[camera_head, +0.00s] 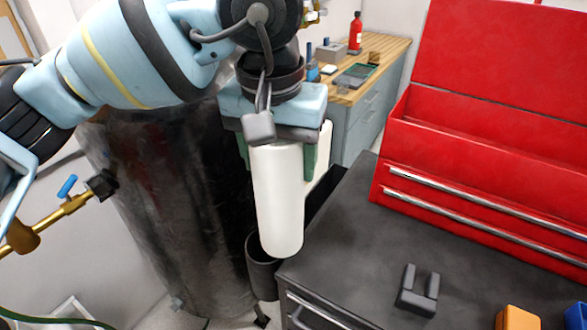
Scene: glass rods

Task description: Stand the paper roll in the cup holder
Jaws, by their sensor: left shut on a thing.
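My left gripper (279,158) points down with its green fingers on either side of the white paper roll (279,205), shut on its upper part. The roll hangs nearly upright. The dark round cup holder (262,280) is at the left side of the grey cart. The roll's lower end is in front of the holder's right rim in the picture and appears above it, not inside. The roll and the cart corner hide part of the holder. My right gripper is not in view.
The dark cart top (350,255) carries a red toolbox (470,165), a small dark two-pronged block (418,290) and an orange block (517,318). A large dark cylinder (175,210) stands left of the holder. A wooden-topped bench (385,50) is behind.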

